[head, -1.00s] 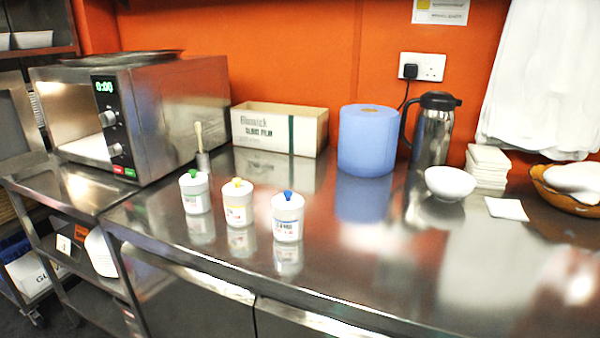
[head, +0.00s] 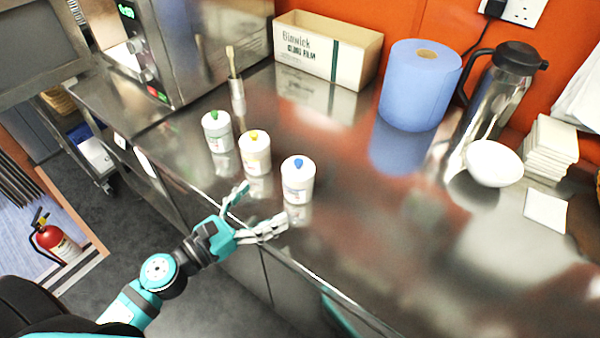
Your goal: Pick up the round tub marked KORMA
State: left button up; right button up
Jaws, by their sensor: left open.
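Three round white tubs stand in a row on the steel counter in the head view: one with a green knob (head: 217,131), one with a yellow knob (head: 255,153) and one with a blue knob (head: 298,181). Their labels are too small and blurred to read, so I cannot tell which is marked KORMA. My left gripper (head: 262,209) is open and empty at the counter's front edge. Its fingers point toward the tubs, just in front of the blue-knobbed and yellow-knobbed ones, apparently apart from them. My right gripper is not in view.
Behind the tubs are a brush in a holder (head: 235,82), a cling film box (head: 325,52), a blue paper roll (head: 419,86) and a steel flask (head: 500,88). A white bowl (head: 493,164) stands right.

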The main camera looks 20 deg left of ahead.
aim_at(299, 173)
pick_arm(q)
jog(key=p+x, duration=0.2)
jog(key=x, duration=0.4)
jog(key=shift+w+r, duration=0.1)
jog(key=x, duration=0.1)
jog(key=p+x, duration=0.1)
jog(key=x, duration=0.1)
jog(key=p+x, duration=0.1)
jog(key=shift+w+a, duration=0.2)
jog(key=shift+w, duration=0.1)
jog(key=shift+w+d, duration=0.25)
jog(key=shift+w, duration=0.2)
jog(key=shift+s, duration=0.1)
jog(key=c, duration=1.3)
jog(key=shift+c, duration=0.9)
